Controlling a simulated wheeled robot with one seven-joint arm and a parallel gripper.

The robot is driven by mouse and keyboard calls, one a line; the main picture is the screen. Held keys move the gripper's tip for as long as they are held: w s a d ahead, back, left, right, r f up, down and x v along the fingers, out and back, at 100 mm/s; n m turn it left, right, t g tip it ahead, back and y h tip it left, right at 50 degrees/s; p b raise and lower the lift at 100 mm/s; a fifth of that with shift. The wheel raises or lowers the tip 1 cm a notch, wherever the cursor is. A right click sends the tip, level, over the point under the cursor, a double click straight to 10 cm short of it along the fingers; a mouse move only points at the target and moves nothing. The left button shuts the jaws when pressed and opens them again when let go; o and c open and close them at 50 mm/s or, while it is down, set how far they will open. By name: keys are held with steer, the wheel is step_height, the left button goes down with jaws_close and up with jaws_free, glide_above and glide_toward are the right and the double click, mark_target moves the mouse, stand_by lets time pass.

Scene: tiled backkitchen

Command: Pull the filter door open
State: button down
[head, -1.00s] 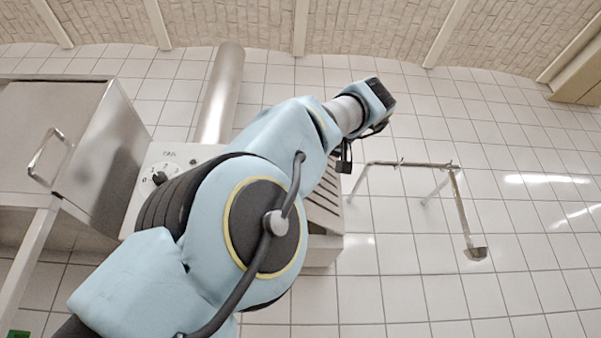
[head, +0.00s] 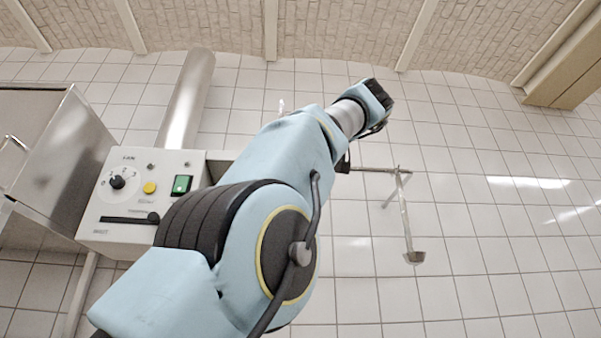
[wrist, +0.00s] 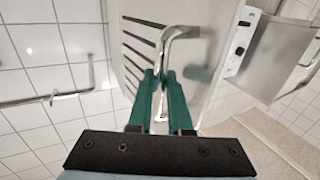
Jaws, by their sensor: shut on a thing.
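The filter door (wrist: 122,48) is a pale panel with dark slots in the wrist view. A bent metal bar handle (wrist: 178,32) stands out from its front. My gripper (wrist: 160,80) has green fingers and is shut on the handle, one finger on each side of the bar. How far the door stands open, I cannot tell. In the head view my arm hides the slotted front and the handle, and my fingertips do not show clearly.
A control box (head: 124,213) with a dial, yellow button and green switch is left of my arm. A steel cabinet (head: 62,160) stands farther left.

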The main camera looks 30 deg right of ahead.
steer(key=shift+d, duration=0.1)
stand_by(0.3)
steer(key=c, duration=0.9)
jaws_free()
steer(key=shift+o, duration=0.2)
steer(key=s, duration=1)
steer(key=shift+s+d, duration=0.15)
steer(key=shift+s, duration=0.25)
steer(key=shift+f, duration=0.1)
